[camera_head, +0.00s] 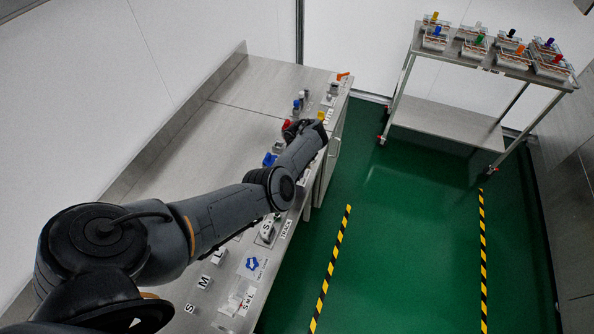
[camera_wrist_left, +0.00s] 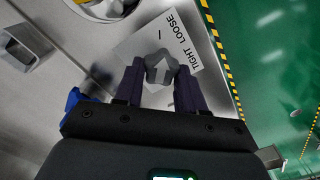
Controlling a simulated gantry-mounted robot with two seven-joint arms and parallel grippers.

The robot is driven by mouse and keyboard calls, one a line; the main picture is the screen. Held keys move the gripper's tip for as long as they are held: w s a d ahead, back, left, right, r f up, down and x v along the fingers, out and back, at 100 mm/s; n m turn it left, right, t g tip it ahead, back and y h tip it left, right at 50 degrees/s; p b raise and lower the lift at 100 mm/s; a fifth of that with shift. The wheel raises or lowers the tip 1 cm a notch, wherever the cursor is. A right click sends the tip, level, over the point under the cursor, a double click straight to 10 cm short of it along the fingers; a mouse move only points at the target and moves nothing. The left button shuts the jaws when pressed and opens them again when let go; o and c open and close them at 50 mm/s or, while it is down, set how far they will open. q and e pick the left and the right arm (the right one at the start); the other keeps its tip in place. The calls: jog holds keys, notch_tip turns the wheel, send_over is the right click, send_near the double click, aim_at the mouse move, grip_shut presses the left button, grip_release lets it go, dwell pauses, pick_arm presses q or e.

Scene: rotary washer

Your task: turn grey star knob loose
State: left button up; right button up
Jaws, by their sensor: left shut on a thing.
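My right gripper is in neither view.
A blue part (camera_wrist_left: 74,98) is close beside the gripper. The steel bench (camera_head: 190,150) carries several fixtures along its front edge. A cart (camera_head: 445,115) with several coloured-handled items stands at the back right. The green floor between is clear.

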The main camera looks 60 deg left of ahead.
pick_arm(q)
jog(key=shift+n, duration=0.6)
jog(key=shift+b, duration=0.3)
jog(key=o, duration=1.1)
jog(key=shift+c, duration=0.2)
notch_tip(320, 180, up, 11)
jog(key=p, duration=0.5)
jog(key=shift+f, duration=0.1)
